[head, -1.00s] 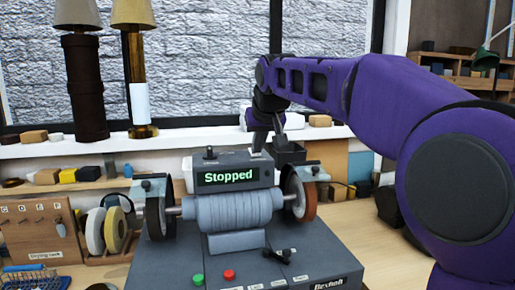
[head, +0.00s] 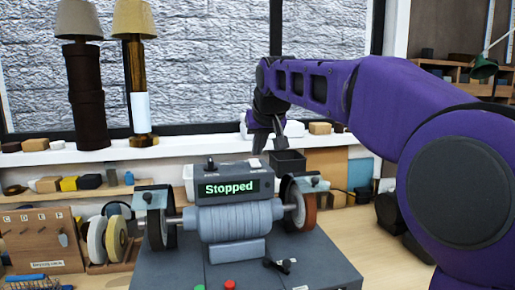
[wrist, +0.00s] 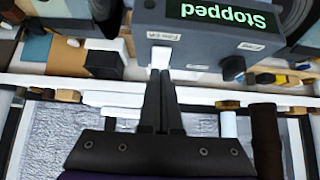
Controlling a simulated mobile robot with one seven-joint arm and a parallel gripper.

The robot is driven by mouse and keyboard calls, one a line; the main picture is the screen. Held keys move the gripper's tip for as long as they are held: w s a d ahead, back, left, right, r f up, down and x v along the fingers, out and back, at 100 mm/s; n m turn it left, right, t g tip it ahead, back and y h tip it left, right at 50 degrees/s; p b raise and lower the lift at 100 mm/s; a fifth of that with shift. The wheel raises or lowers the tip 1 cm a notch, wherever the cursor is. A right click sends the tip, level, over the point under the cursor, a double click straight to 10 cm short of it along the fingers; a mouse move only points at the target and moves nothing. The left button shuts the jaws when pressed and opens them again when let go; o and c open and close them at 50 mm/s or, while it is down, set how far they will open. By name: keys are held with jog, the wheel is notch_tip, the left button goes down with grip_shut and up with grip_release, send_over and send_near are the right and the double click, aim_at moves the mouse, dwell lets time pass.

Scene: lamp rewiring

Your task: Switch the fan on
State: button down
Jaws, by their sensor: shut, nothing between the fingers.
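A dark grey grinding machine stands on the bench, and its display (head: 228,188) reads "Stopped" in green. On the upper housing by the display is a small white switch (head: 255,163). It also shows in the wrist view (wrist: 160,57), beside a small label that seems to start with "Fan". A black knob (wrist: 232,68) sits at the other end of this housing. My gripper (wrist: 160,78) is shut and empty. Its fingertips point at the white switch, very close; I cannot tell whether they touch it. In the head view my gripper (head: 276,138) hangs just behind the housing.
Green (head: 199,287) and red (head: 229,284) buttons and a black lever (head: 280,265) sit on the machine's front. Grinding wheels flank the housing. Two lamps (head: 87,90) (head: 138,85) stand on the sill at left.

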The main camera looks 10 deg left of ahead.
notch_tip(320, 180, up, 4)
jog(key=shift+s+d+f+p, duration=0.15)
jog(key=shift+f+p, duration=0.1)
jog(key=shift+p, duration=0.9)
jog(key=s+f+v, duration=0.1)
jog(key=v, duration=0.8)
jog(key=shift+s+d+b, duration=0.35)
jog(key=shift+s+b, duration=0.05)
jog(key=shift+d, duration=0.1)
